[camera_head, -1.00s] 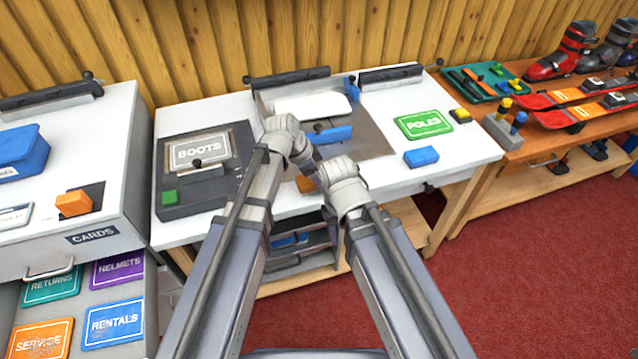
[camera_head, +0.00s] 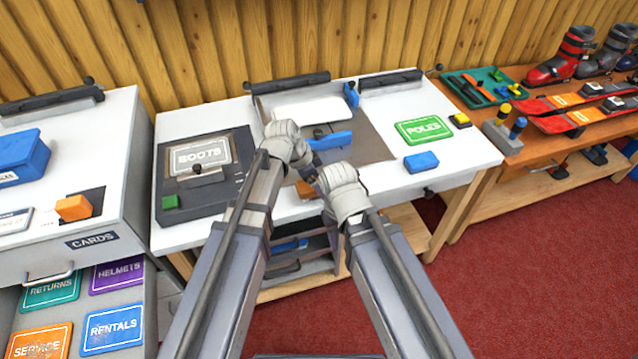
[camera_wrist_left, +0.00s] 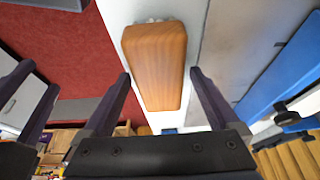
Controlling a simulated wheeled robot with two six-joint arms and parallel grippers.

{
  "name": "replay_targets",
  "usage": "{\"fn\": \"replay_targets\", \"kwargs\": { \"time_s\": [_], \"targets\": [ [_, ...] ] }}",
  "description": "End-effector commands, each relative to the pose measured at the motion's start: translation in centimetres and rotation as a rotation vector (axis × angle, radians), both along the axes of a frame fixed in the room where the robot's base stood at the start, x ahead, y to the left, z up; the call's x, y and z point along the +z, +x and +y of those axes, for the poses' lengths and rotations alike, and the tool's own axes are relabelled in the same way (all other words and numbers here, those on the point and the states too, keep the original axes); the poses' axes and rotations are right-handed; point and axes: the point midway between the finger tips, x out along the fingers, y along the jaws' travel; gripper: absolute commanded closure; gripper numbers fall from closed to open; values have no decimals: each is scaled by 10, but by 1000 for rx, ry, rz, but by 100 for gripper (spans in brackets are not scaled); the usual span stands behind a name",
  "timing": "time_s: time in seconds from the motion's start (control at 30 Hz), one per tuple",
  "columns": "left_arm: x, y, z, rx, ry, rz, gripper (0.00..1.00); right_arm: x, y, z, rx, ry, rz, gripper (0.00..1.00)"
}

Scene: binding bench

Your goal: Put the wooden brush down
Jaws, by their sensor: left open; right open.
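The wooden brush (camera_wrist_left: 155,65) shows in the left wrist view as an orange-brown block with a little pale bristle at its far end. It appears to rest on the white bench top near the front edge. My left gripper (camera_wrist_left: 160,78) is open, with one finger on each side of the brush and gaps visible. In the head view the brush (camera_head: 304,188) is a small brown patch, mostly hidden by my wrists. My right gripper (camera_head: 313,176) is open and empty close beside it; its fingertips are small in that view.
A blue bar (camera_head: 330,140) lies on the grey plate behind my grippers. The BOOTS sign (camera_head: 200,153) sits in a dark press at left. The POLES sign (camera_head: 424,127) and a blue block (camera_head: 421,161) lie at right.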

Motion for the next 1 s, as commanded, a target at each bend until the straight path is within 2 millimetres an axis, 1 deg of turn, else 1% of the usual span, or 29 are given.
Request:
{"fn": "replay_targets", "kwargs": {
  "time_s": [0.27,0.7,0.8,0.9,1.0],
  "targets": [
    [25,-3,8,1,0,0,5,25,0,0,0,0,0,50],
    [91,-11,33,1,0,0,5,91,0,0,0,0,0,50],
    [103,-13,38,1,0,0,5,103,0,0,0,0,0,50],
    [111,-14,42,1,0,0,5,110,0,0,0,0,0,50],
    [113,-14,44,0,0,0,5,113,0,0,0,0,0,50]
  ]
}}
